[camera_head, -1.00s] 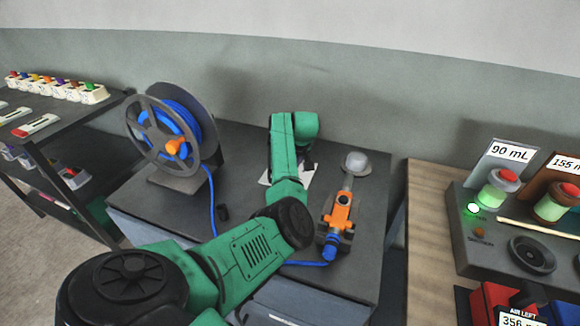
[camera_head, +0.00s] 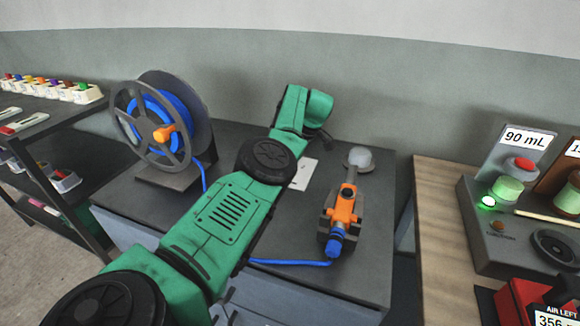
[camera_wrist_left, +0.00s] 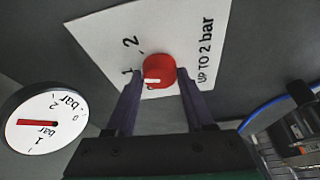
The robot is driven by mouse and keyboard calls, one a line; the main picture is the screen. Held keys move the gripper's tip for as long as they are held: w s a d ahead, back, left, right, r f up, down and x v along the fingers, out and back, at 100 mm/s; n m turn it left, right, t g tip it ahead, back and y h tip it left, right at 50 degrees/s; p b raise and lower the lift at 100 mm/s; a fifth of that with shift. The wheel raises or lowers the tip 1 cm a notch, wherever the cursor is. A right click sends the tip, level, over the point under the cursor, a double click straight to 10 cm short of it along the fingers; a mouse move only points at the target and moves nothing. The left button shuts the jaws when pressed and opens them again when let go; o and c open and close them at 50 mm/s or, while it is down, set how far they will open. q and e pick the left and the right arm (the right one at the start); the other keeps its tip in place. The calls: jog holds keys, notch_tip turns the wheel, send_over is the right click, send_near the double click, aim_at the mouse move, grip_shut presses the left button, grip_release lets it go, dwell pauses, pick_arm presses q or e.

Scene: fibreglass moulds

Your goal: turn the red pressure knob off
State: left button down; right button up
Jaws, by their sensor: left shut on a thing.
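The red knob (camera_wrist_left: 158,70) sits on a white plate (camera_wrist_left: 95,30) marked "1", "2" and "UP TO 2 bar" in the left wrist view. Its white mark faces the lower left of that picture. My left gripper (camera_wrist_left: 160,74) has one dark finger on each side of the knob and is shut on it. A round gauge (camera_wrist_left: 65,98) in bar stands to the left, its red needle pointing left. In the head view the white plate (camera_head: 304,175) shows partly behind my green left arm, which hides the knob. My right gripper is not in view.
A blue hose reel (camera_head: 165,125) stands left of my arm. An orange tool (camera_head: 342,208) with a blue hose end lies to the right on the dark bench (camera_head: 375,240). A wooden table (camera_head: 436,230) with a control box is at the far right.

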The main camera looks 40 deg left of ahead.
pick_arm(q)
jog(key=shift+s+f, duration=0.15)
jog(key=shift+f, duration=0.05)
jog(key=shift+c, duration=1.4)
grip_release()
jog(key=shift+r, duration=0.1)
jog(key=shift+r, duration=0.2)
jog(key=v, duration=0.5)
jog(key=shift+r, duration=0.1)
jog(key=p+v, duration=0.7)
jog(key=v, duration=0.2)
jog(key=shift+d, duration=0.1)
